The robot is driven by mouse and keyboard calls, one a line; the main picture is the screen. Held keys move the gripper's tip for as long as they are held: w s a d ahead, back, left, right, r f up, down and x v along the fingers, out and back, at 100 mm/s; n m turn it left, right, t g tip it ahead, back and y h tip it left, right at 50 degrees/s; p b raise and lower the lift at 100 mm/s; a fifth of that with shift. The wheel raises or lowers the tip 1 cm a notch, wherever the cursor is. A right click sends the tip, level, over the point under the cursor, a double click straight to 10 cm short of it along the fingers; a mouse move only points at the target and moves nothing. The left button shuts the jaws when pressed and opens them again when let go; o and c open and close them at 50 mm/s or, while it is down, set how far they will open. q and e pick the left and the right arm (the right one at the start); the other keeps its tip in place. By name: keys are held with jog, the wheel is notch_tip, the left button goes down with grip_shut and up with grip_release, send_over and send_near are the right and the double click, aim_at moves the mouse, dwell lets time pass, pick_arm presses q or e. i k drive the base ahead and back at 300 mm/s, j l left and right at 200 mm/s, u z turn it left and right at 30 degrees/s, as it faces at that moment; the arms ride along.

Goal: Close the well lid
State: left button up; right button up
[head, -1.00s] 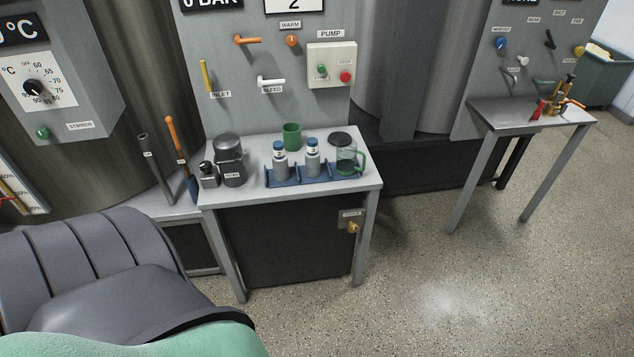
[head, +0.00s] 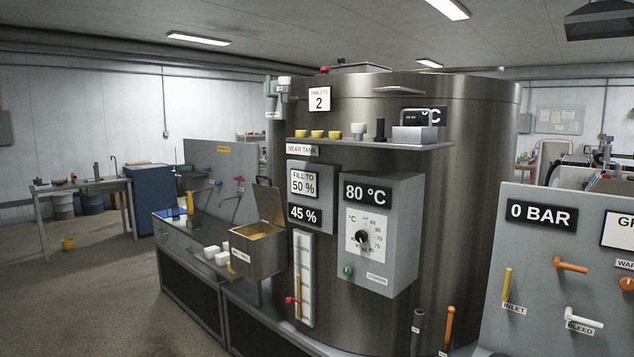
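The well is a grey metal box (head: 257,258) fixed at the left side of the large steel tank (head: 466,220). It has a label on its front and yellow-orange contents (head: 262,232) show inside. Its lid (head: 269,203) stands raised at the back of the box, so the well is open. Neither of my grippers is in the head view.
White blocks (head: 215,253) lie on the dark bench (head: 196,238) left of the well. A red-handled valve and level gauge (head: 304,280) stand right of it. A control box (head: 379,235) reads 80 °C. Open floor (head: 90,300) lies at left.

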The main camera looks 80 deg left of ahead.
aim_at(268, 199)
jog(key=u, duration=3.1)
jog(key=i+l, duration=0.1)
jog(key=i, duration=0.45)
jog(key=i+l, duration=0.1)
jog(key=i, duration=0.5)
